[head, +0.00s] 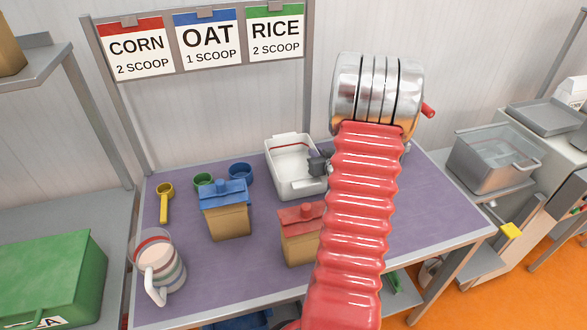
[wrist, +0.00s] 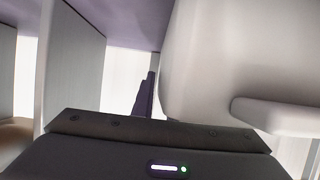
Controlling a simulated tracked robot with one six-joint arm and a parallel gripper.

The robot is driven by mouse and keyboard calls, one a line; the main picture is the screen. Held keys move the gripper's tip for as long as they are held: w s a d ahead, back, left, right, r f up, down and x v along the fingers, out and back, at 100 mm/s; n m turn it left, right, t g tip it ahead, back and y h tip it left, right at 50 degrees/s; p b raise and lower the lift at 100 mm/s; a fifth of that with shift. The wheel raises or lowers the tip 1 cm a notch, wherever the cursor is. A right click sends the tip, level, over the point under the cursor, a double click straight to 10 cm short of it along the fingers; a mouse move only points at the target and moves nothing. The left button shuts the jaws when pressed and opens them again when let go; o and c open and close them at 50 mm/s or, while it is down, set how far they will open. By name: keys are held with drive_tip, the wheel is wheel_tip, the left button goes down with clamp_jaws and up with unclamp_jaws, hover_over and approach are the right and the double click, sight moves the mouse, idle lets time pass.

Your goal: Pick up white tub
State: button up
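The white tub (head: 293,183) stands upright on the purple table top in the head view, left of my red arm. It is open at the top, with a thin red line along its inner back wall. My dark gripper (head: 319,163) is at the tub's right side, close to its rim. In the wrist view the tub's pale wall (wrist: 230,60) fills the right side, very near. One dark finger shows left of the wall; the other cannot be made out. Whether the fingers grip the tub cannot be seen.
A red-lidded box (head: 297,240) and a blue-lidded box (head: 226,222) stand in front. Blue (head: 241,174), green (head: 203,181) and yellow (head: 164,200) scoops lie left of the tub. A clear jug (head: 160,270) stands at the front left. The table's right part is clear.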

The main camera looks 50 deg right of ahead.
clamp_jaws()
drive_tip(key=shift+r, duration=0.1)
idle(0.3)
wheel_tip(320, 180, up, 10)
idle(0.7)
